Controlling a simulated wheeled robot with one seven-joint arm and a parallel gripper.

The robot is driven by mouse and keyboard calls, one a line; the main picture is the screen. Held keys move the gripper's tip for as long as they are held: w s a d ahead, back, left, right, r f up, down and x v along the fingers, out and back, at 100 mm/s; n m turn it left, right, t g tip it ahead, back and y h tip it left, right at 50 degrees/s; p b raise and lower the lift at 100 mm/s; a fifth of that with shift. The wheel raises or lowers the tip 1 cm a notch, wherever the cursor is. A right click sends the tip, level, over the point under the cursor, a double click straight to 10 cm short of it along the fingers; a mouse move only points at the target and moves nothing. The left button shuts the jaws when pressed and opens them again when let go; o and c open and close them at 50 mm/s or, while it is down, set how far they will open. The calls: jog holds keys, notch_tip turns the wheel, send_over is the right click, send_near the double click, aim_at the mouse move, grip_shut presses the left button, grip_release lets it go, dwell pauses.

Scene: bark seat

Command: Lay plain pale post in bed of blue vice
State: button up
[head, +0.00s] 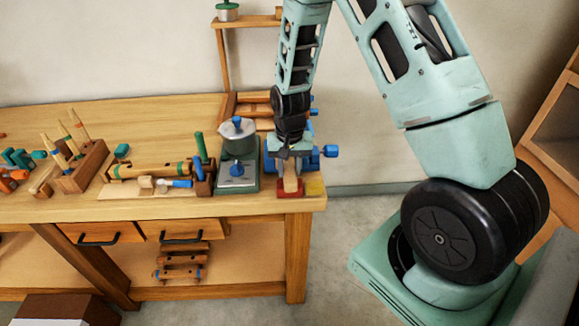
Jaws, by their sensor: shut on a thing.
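My gripper (291,172) points down at the right end of the bench and is shut on a pale wooden piece, which looks like the plain pale post (291,184). The post shows as a short pale end between and below the fingers; the rest of it is hidden. The blue vice (312,160) is just behind my gripper, with its blue knob (331,151) sticking out to the right. My gripper and wrist cover most of the vice, so I cannot see its bed or tell whether the post touches it.
A red block (289,193) and a yellow block (315,188) lie at the bench's front right edge. A green-based machine (238,178) stands close on the left. Farther left are a banded log (150,171) and a wooden rack (82,166) of pointed sticks. A wooden shelf (246,22) rises behind.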

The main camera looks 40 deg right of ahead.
jog(key=shift+f+b, duration=0.4)
jog(key=shift+f, duration=0.15)
jog(key=o, duration=1.1)
